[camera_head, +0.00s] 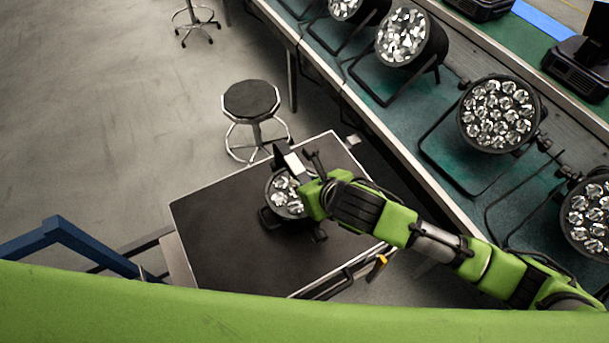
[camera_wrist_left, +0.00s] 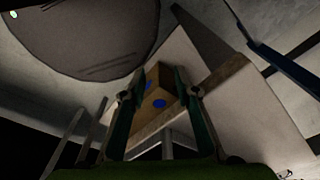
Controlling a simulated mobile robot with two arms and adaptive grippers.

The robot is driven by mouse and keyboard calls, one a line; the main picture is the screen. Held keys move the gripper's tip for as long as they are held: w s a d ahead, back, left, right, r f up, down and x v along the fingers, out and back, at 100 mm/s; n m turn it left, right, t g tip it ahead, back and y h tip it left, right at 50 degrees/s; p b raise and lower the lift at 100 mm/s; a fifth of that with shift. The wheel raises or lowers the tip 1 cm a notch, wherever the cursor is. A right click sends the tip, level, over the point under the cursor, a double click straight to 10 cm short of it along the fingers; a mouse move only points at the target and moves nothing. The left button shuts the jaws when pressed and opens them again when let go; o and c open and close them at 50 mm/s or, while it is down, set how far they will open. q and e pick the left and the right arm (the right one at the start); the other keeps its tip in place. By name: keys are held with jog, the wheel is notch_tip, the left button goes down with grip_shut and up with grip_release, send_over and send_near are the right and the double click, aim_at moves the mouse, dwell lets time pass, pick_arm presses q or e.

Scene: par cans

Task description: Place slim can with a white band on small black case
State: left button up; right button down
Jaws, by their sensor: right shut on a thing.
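The small black case (camera_head: 220,225) has a flat dark top with pale metal edges and fills the lower middle of the head view. The slim can (camera_head: 283,197), a dark par can with several bright lenses, is over the case top, towards its far side. A white patch shows by the can's upper edge, partly hidden by the gripper. My right gripper (camera_head: 300,172) is shut on the can's upper right side. I cannot tell whether the can touches the case. My left gripper (camera_wrist_left: 154,86) shows only in the left wrist view, its fingers apart.
A round black stool (camera_head: 251,99) stands just behind the case. A long green-topped bench (camera_head: 455,190) with several larger par cans runs along the right. In the left wrist view, a brown block with blue spots (camera_wrist_left: 158,92) shows beyond the fingers. Open floor lies left.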

jog(key=shift+s+r, duration=0.15)
jog(key=shift+r, duration=0.1)
jog(key=c, duration=1.9)
grip_release()
jog(key=shift+f, duration=0.3)
pick_arm(q)
jog(key=shift+s, duration=1)
jog(key=shift+w, duration=0.15)
